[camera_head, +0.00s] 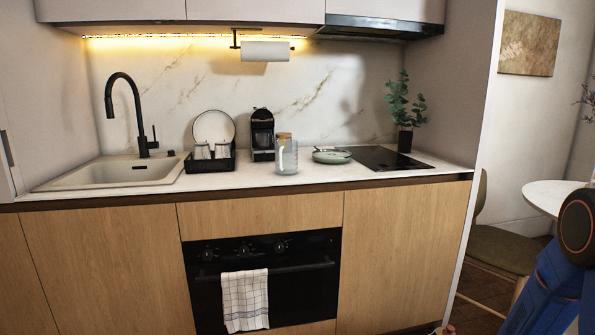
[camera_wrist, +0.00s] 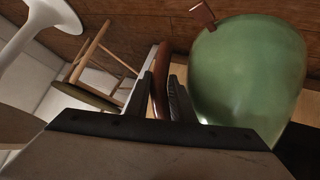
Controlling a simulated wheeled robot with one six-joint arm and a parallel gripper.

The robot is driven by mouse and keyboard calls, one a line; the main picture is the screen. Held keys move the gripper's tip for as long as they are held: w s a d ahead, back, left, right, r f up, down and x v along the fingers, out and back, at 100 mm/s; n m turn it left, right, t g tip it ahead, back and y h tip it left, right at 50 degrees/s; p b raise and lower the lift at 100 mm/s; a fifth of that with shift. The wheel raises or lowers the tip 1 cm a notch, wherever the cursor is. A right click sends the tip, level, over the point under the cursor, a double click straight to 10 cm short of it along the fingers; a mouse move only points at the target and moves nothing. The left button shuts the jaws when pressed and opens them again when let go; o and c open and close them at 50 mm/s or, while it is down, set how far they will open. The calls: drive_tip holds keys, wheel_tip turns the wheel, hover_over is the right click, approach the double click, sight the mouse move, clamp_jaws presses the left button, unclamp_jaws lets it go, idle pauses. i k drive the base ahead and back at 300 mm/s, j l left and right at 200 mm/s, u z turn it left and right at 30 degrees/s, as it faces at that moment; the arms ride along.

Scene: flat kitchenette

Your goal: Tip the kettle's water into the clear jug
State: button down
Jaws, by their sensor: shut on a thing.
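The clear jug (camera_head: 287,158) stands upright on the counter, left of the hob, with a wood-coloured top. The green, rounded kettle (camera_wrist: 247,75) fills the right of the wrist view; part of it is cut off at the edges of what shows. My gripper (camera_wrist: 161,88) is shut on the kettle's brown handle (camera_wrist: 161,65), which lies between the two dark fingers. A small brown piece (camera_wrist: 203,14) shows at the kettle's upper edge. The kettle's inside and any water are hidden. I cannot make out the kettle or the gripper in the head view.
A black rack (camera_head: 210,164) with cups and a plate, a coffee machine (camera_head: 262,137) and a green dish (camera_head: 331,157) stand near the jug. The sink (camera_head: 115,172) is left, the hob (camera_head: 388,158) right. A chair (camera_head: 490,247) and white table (camera_head: 548,196) are beyond the wall end.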

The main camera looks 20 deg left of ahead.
sight(285, 150)
drive_tip(key=i+l, duration=0.15)
drive_tip(key=i, duration=0.25)
drive_tip(key=i+l, duration=0.15)
drive_tip(key=i, duration=0.2)
drive_tip(key=i+l+u, duration=0.1)
drive_tip(key=i, duration=0.3)
drive_tip(key=l, duration=0.1)
